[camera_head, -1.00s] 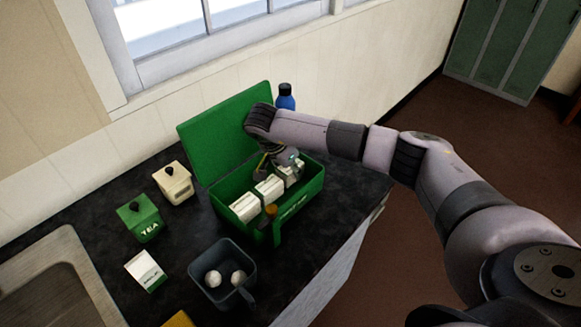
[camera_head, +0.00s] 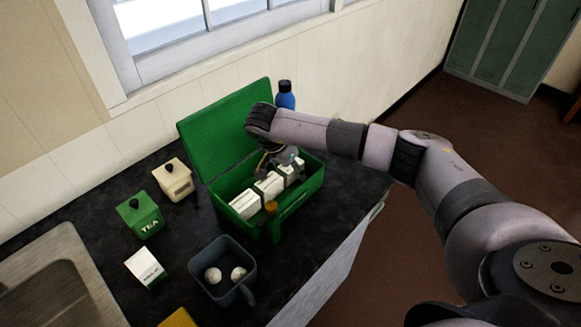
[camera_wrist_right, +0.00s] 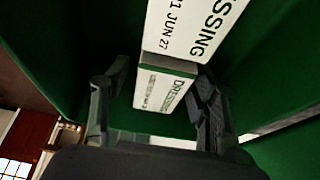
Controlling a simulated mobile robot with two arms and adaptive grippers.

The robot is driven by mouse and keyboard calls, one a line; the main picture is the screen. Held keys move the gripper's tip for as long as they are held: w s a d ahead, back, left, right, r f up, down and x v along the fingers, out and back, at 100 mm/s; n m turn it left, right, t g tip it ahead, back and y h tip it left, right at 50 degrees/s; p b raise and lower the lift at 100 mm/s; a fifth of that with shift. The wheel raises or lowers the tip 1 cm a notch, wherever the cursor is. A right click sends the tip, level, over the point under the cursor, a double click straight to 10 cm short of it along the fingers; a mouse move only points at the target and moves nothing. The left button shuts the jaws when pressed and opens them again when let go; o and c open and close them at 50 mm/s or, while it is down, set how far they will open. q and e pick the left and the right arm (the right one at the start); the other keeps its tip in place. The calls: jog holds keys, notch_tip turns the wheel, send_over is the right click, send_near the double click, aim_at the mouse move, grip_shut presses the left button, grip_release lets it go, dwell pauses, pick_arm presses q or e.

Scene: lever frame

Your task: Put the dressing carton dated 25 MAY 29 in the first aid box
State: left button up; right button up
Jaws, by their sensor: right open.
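The green first aid box (camera_head: 315,188) stands on the counter with its lid (camera_head: 224,130) open. A row of white cartons (camera_head: 245,204) sits inside it. My right gripper (camera_head: 281,168) is inside the box over the right part of the row. In the right wrist view its open fingers (camera_wrist_right: 160,85) stand on either side of a white and green dressing carton (camera_wrist_right: 165,88), whose small print is unreadable. A larger dressing carton (camera_wrist_right: 190,28) beyond it reads "1 JUN 27", its start cut off. Another white and green carton (camera_head: 145,267) is on the counter, its date unreadable. My left gripper is not in view.
A green tea tin (camera_head: 141,216), a cream tin (camera_head: 174,181) and a dark container (camera_head: 222,285) with two white round things stand left of the box. A blue bottle (camera_head: 285,101) is behind it. The sink (camera_head: 45,290) is at the left.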

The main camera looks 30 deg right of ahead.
jog(key=shift+r, duration=0.25)
jog(key=shift+a+r, duration=0.15)
jog(key=shift+r, duration=0.1)
jog(key=b+v, duration=0.3)
jog(key=v, duration=0.8)
jog(key=shift+b, duration=0.3)
jog(key=shift+s+r, duration=0.1)
